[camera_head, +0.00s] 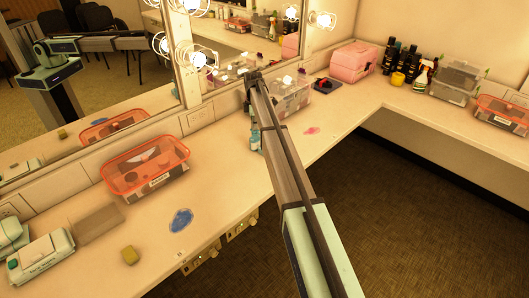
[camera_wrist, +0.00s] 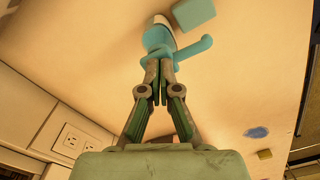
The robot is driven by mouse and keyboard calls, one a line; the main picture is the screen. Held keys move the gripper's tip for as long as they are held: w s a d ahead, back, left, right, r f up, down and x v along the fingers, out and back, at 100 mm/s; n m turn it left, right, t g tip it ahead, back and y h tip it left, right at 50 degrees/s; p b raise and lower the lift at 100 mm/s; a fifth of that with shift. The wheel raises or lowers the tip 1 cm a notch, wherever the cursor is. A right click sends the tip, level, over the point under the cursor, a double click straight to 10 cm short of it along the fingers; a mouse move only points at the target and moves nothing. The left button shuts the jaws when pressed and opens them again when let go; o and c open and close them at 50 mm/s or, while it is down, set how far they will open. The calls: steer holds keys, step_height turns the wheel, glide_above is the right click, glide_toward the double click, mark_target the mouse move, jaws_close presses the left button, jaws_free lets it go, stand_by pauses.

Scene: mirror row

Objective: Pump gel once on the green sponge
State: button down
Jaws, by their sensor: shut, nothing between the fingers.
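A teal pump bottle (camera_wrist: 158,38) stands on the counter, seen from above in the wrist view, its nozzle (camera_wrist: 192,49) pointing right. In the head view the bottle (camera_head: 256,139) shows beside my arm, partly hidden. A teal-green block (camera_wrist: 194,13), which looks like the green sponge, lies just beyond the bottle at the top edge of the wrist view. I cannot make it out in the head view. My gripper (camera_wrist: 159,82) is shut and empty, its fingertips overlapping the pump head in the picture. I cannot tell whether they touch it.
An orange bin (camera_head: 146,170), a blue patch (camera_head: 180,220) and a yellowish block (camera_head: 130,255) are on the counter to the left. A clear box (camera_head: 292,97) and a pink case (camera_head: 353,62) are further along. The mirror wall runs behind the counter.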

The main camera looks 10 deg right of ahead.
stand_by(0.3)
steer(key=shift+r+p, duration=0.75)
steer(key=shift+r, duration=0.8)
step_height(320, 180, up, 6)
steer(key=shift+p, duration=1.2)
